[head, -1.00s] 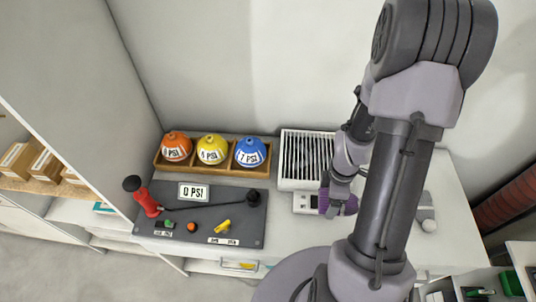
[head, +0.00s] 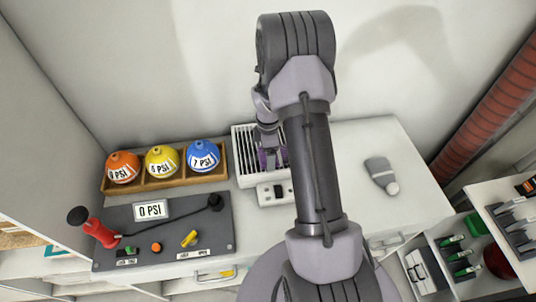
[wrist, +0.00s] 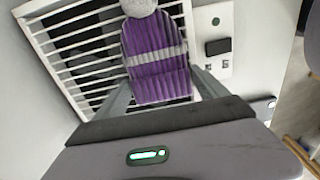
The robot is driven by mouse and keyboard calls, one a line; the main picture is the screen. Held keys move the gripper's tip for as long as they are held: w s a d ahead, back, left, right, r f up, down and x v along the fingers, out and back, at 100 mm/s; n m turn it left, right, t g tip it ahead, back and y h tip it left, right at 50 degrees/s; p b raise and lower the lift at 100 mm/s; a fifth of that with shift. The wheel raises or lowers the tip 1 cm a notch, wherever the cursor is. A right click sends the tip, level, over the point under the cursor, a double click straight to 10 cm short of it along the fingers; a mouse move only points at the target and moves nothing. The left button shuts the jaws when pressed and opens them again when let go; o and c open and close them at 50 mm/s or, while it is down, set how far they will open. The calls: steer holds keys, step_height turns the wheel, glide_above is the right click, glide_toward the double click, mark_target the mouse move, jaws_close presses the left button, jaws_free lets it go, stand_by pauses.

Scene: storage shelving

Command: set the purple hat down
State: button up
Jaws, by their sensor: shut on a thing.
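The purple hat (wrist: 158,68) is ribbed, with a grey band and a grey pom-pom at its far end. My gripper (wrist: 162,92) is shut on the hat, with a finger on each side of its near part. Behind the hat in the wrist view is a white slatted grate (wrist: 78,48), which also shows in the head view (head: 241,146). In the head view my gripper (head: 268,152) is over the grate, and only a bit of the purple hat (head: 263,159) shows past my arm. I cannot tell whether the hat touches the slats.
A white control box (head: 268,194) with a dark switch adjoins the grate's front. Left are a wooden tray (head: 222,155) of orange, yellow and blue balls and a grey panel (head: 135,231) with a red-handled lever. A grey object (head: 379,174) lies right on the otherwise clear worktop (head: 400,140).

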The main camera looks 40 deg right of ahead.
steer(key=o, duration=1.3)
steer(key=a+r+m+t+p, duration=0.1)
steer(key=a+r+m+p, duration=0.15)
steer(key=r, duration=0.95)
steer(key=a+r+m+t+p, duration=0.15)
steer(key=a+r, duration=0.25)
steer(key=r, duration=0.7)
steer(key=s+a+r+m+t, duration=0.1)
steer(key=s+a+r+m, duration=0.3)
steer(key=s+a, duration=0.2)
steer(key=s+a+r+m+t+y, duration=0.1)
steer(key=s+a+r+m, duration=0.3)
steer(key=s+a+r, duration=0.1)
steer(key=s+a+r+m+t+y, duration=0.1)
steer(key=s+a+r+m, duration=0.3)
steer(key=s+a, duration=0.3)
steer(key=shift+s+r+m, duration=0.2)
steer(key=shift+s+m, duration=0.4)
steer(key=shift+s, duration=0.5)
